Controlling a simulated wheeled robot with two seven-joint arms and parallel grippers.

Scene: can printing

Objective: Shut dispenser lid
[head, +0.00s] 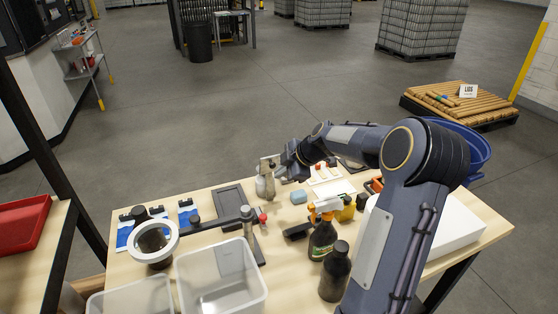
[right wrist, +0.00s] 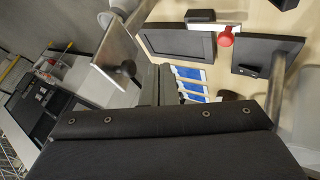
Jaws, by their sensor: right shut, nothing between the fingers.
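The dispenser (head: 265,187) is a small grey metal vessel at the far edge of the table in the head view. Its lid (head: 268,162) appears as a flat plate raised upright above the body. In the right wrist view the lid (right wrist: 119,52) is a tilted metal plate, just left of the fingers, with a dark round spot on it. My right gripper (head: 281,172) is beside the dispenser, on its right. Its dark fingers (right wrist: 157,82) are together and empty in the wrist view. Whether they touch the lid I cannot tell. My left gripper is not in view.
A black tray (head: 229,200) lies left of the dispenser, with a red knob (head: 262,217) on a stand nearby. A ring lamp (head: 154,226), a clear bin (head: 220,284), dark bottles (head: 322,240) and a blue block (head: 299,197) also crowd the table.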

